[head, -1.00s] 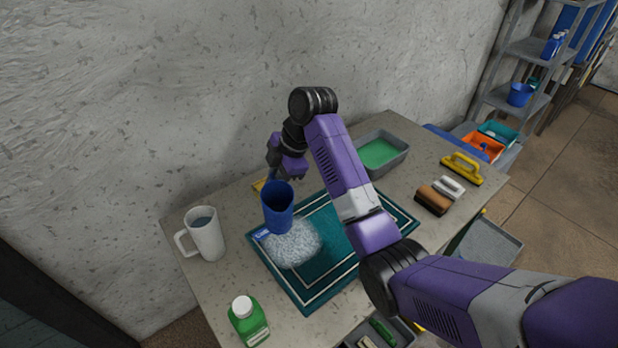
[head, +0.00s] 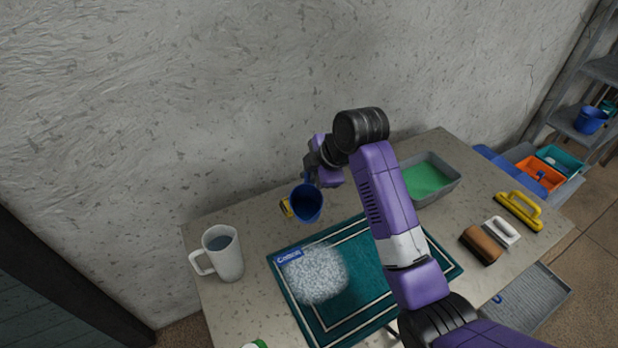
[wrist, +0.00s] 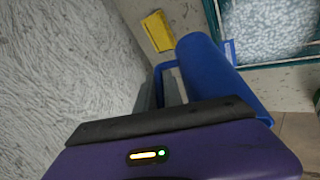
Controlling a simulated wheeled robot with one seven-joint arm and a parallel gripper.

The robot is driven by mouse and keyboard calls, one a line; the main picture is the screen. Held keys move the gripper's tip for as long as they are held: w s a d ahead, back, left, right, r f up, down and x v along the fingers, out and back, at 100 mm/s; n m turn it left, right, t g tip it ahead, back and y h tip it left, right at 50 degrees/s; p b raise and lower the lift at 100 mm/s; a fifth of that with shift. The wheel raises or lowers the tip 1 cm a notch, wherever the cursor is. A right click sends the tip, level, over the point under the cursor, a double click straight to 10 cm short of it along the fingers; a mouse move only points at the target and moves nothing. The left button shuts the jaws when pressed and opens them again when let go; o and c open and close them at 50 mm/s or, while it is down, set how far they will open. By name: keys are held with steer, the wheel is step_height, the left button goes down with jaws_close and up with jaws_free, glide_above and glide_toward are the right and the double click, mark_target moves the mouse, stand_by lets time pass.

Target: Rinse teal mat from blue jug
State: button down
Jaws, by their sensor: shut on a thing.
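The teal mat (head: 340,318) lies on the table with white border lines and a blue label at its back left corner. A patch of whitish foam (head: 317,274) covers its left part. The foam also shows at the top right of the wrist view (wrist: 275,25). My gripper (head: 312,180) is shut on the blue jug (head: 306,204), by its handle in the wrist view (wrist: 168,82). The jug is behind the mat's back edge, near the wall, its dark opening facing the head camera. I cannot tell if water is inside.
A white jug of water (head: 222,252) stands left of the mat. A small yellow item (head: 287,207) is beside the blue jug. A grey tub of green liquid (head: 430,180), brown brush (head: 481,245) and yellow-handled tool (head: 519,211) are right. The wall is close behind.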

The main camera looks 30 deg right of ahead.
steer(key=shift+f+t+b, duration=0.3)
steer(key=shift+f+b, duration=0.05)
steer(key=shift+b, duration=0.7)
steer(key=shift+t+h+b, duration=0.3)
steer(key=shift+t+b, duration=0.1)
steer(key=shift+b, duration=0.2)
steer(key=t+b, duration=0.1)
steer(key=b, duration=0.1)
steer(key=t+h+b, duration=0.1)
steer(key=shift+s+a+n+b, duration=0.25)
steer(key=shift+n+b, duration=0.1)
steer(key=shift+n, duration=0.05)
steer(key=shift+s+r+t+h+b, duration=0.15)
steer(key=shift+r+t+h+b, duration=0.2)
steer(key=shift+t+b, duration=0.6)
steer(key=shift+a+r+n+b, duration=0.1)
steer(key=shift+r+n+b, duration=0.1)
steer(key=shift+n+b, duration=0.15)
steer(key=shift+s, duration=0.1)
